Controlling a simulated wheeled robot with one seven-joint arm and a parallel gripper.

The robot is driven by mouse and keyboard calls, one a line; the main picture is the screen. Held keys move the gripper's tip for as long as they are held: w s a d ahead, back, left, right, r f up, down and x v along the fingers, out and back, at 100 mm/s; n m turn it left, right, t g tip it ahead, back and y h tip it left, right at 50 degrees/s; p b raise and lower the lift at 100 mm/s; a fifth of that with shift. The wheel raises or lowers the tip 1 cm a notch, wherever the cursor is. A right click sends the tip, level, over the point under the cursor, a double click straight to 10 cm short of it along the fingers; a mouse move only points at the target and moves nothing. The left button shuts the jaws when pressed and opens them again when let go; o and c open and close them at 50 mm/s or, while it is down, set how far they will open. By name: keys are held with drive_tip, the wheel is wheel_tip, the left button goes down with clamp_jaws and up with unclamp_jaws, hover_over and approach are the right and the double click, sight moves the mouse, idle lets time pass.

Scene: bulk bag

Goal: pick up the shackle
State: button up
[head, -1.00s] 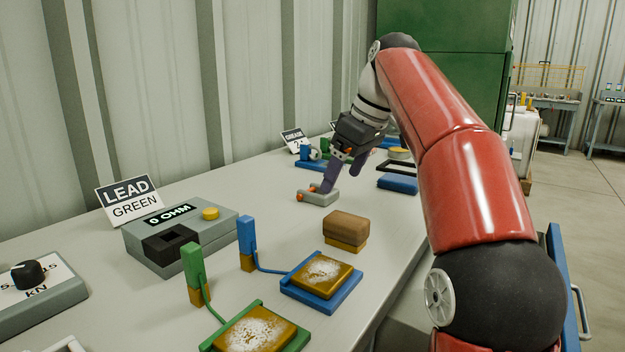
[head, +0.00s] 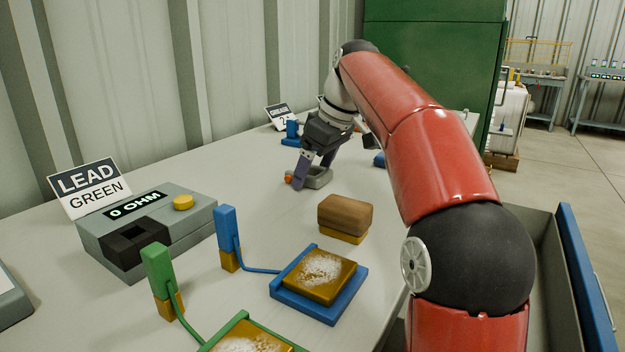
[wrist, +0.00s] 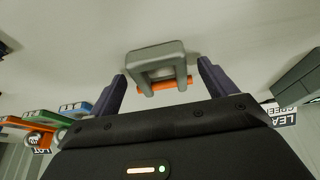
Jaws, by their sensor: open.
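The shackle is a grey U-shaped body with an orange pin. In the wrist view the shackle (wrist: 154,58) lies on the pale bench top, just beyond and between the fingertips. In the head view the shackle (head: 318,179) is partly hidden by my gripper (head: 314,177). My gripper also shows in the wrist view (wrist: 161,68), its two dark purple fingers apart with nothing held between them. The fingers point down at the shackle; the exact gap above the bench is hard to tell.
A brown block (head: 344,215) sits nearer on the bench. Closer still are a blue-framed pad (head: 318,278), a green clamp (head: 158,270) and the ohm meter (head: 150,235). A sign (head: 279,116) and blue items stand behind my gripper. An open drawer (head: 575,270) is at right.

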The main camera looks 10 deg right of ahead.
drive_tip(key=c, duration=1.3)
drive_tip(key=shift+r, duration=0.2)
